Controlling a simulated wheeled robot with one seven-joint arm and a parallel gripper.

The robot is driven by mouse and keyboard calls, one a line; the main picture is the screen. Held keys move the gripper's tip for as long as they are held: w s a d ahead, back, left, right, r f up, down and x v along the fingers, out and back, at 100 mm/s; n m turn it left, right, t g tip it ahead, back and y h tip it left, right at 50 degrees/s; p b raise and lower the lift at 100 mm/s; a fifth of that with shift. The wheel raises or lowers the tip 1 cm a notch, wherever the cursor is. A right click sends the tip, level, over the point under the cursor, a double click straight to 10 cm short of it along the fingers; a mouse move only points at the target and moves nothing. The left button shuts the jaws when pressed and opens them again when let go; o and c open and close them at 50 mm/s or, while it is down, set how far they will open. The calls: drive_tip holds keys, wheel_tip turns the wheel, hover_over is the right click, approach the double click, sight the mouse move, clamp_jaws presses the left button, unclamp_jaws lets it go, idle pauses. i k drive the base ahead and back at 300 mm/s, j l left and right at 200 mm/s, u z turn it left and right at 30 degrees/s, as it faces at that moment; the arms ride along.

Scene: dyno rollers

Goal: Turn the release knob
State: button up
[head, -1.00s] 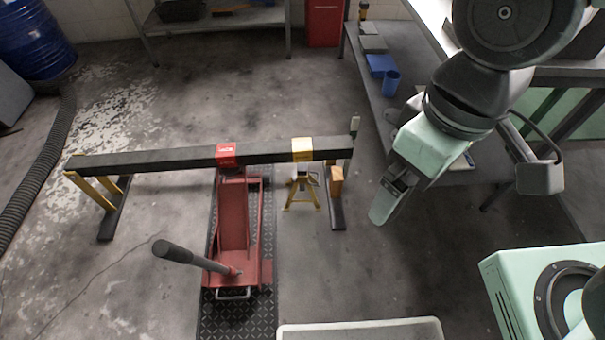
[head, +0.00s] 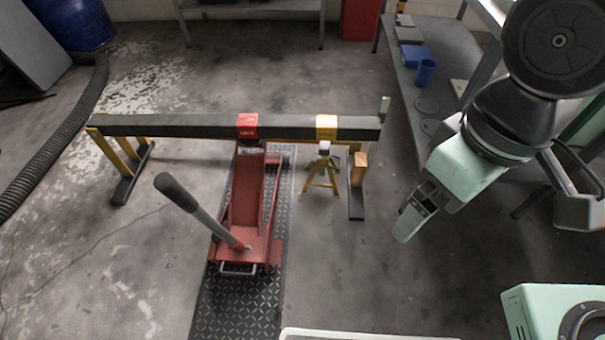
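A red floor jack (head: 243,213) stands on a dark tread-plate mat, its head under a long dark beam (head: 180,127). Its grey handle (head: 214,226) slants up to the left and ends in a black grip (head: 176,192). I cannot make out a separate release knob on the jack or handle. My gripper (head: 413,216) hangs at the right, pointing down and to the left, well apart from the jack and handle. Nothing shows in it. Its fingers overlap from this angle, so their opening is unclear.
A yellow jack stand (head: 320,176) and a wooden block (head: 360,168) stand near the beam's right end. Yellow legs (head: 118,160) hold its left end. A hose (head: 45,165) runs along the left. Floor in front of my gripper is clear.

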sight(216, 239)
drive_tip(key=u, duration=1.45)
drive_tip(key=i+j+z, duration=0.15)
drive_tip(key=j, duration=0.2)
drive_tip(key=i+j+z, duration=0.15)
drive_tip(key=j, duration=0.2)
drive_tip(key=i+j+z, duration=0.15)
drive_tip(key=j, duration=0.25)
drive_tip(key=i+j+z, duration=0.15)
drive_tip(key=j, duration=0.25)
drive_tip(key=i+j+z, duration=0.1)
drive_tip(key=j, duration=0.3)
drive_tip(key=i+j+z, duration=0.15)
drive_tip(key=j, duration=0.25)
